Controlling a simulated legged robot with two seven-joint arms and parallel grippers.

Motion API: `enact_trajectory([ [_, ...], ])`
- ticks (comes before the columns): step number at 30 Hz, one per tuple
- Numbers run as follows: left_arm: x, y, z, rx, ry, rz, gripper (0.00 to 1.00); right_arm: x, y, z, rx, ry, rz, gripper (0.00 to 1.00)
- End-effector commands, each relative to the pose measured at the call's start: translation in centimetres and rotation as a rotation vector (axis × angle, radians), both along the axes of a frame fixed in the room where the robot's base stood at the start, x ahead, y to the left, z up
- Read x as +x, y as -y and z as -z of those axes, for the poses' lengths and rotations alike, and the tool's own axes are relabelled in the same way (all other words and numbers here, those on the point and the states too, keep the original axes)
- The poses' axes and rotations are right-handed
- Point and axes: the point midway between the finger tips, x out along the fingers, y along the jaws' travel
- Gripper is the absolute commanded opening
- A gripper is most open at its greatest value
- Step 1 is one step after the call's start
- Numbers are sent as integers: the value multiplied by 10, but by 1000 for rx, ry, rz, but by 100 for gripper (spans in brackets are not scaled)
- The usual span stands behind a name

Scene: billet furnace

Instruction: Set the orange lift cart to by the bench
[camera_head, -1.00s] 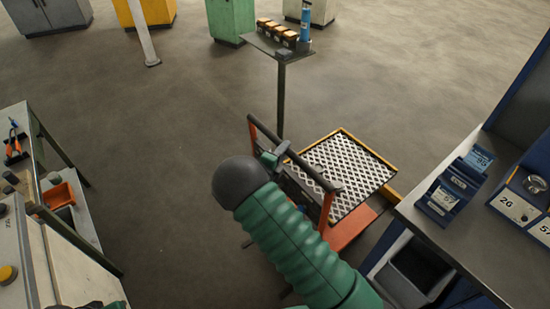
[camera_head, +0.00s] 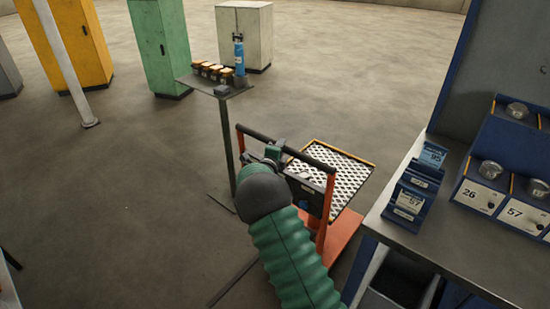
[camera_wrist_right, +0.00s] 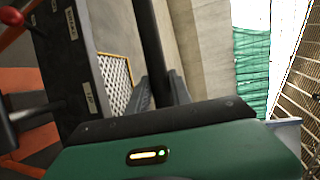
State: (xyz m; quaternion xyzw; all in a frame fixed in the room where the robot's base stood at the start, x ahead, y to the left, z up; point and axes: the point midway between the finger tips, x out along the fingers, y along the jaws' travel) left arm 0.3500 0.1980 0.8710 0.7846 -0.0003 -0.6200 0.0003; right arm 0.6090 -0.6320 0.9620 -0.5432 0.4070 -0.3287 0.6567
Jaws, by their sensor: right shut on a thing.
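The orange lift cart (camera_head: 341,238) stands on the floor in the head view, with a perforated platform (camera_head: 338,172) and a dark push handle (camera_head: 291,148). It is close to the left side of the bench (camera_head: 451,247), which hides part of its base. My right gripper (camera_head: 273,153) is shut on the handle at its left part; my green arm covers the cart's near left side. In the right wrist view the dark bar runs between the fingers (camera_wrist_right: 160,92), with the platform behind. My left gripper is not in view.
A dark bin (camera_head: 401,282) sits under the bench. Cabinets and a pale post (camera_head: 66,65) stand farther back. Floor at left is open.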

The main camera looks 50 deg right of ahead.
Motion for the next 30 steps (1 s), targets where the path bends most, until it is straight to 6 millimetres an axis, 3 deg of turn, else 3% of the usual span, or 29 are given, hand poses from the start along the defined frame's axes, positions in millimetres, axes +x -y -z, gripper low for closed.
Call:
enact_trajectory([
  [1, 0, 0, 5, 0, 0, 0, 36, -1, 5, 11, 12, -11, 1, 0],
  [9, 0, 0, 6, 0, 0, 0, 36, 0, 21, 8, 8, -10, -1, 0],
  [16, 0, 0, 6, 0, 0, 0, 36, -1, 24, 5, 3, -6, 3, 0],
  [17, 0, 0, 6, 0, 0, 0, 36, -1, 24, 4, 2, -6, 4, 26],
  [21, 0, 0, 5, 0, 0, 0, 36, -1, 23, 3, 1, -5, 3, 45],
  [30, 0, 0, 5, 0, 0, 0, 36, -1, 16, -1, -2, -2, 1, 47],
])
